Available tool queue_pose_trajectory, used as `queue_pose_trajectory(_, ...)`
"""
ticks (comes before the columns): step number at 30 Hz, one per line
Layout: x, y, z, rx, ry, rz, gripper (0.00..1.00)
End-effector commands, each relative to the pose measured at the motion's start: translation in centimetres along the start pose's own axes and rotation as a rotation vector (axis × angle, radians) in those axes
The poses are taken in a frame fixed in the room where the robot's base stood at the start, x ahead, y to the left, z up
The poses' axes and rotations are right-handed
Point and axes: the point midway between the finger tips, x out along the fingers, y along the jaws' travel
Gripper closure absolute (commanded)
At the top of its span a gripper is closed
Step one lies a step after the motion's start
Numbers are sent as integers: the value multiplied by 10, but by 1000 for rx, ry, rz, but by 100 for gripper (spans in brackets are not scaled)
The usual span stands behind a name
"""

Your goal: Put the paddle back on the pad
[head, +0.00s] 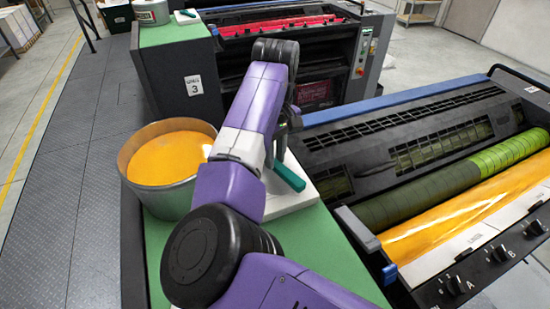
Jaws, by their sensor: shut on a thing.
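My gripper (284,145) is mostly hidden behind my purple arm, above the near green worktop. It is shut on the paddle, whose teal part (289,178) shows just below it, slanting down to the right. The rest of the paddle is hidden by my arm and gripper. The white pad (296,201) lies on the green top under and around the paddle, partly covered by my arm. I cannot tell whether the paddle touches the pad or hangs a little above it.
A large metal tub (180,198) of orange ink stands left of my arm on the green top (322,255). The press (420,150) with a green roller and orange ink lies to the right. Unit 3 (180,85) stands behind, with its own tin, pad and teal-handled tool.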

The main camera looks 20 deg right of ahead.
Motion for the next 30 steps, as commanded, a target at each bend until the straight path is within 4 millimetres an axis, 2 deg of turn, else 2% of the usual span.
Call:
queue_pose_trajectory(4,14,0,1,0,-1,0,100)
queue_pose_trajectory(14,17,0,1,1,-1,1,100)
queue_pose_trajectory(15,17,0,1,1,0,1,73)
queue_pose_trajectory(18,16,0,0,1,0,1,57)
queue_pose_trajectory(30,11,0,0,0,1,1,57)
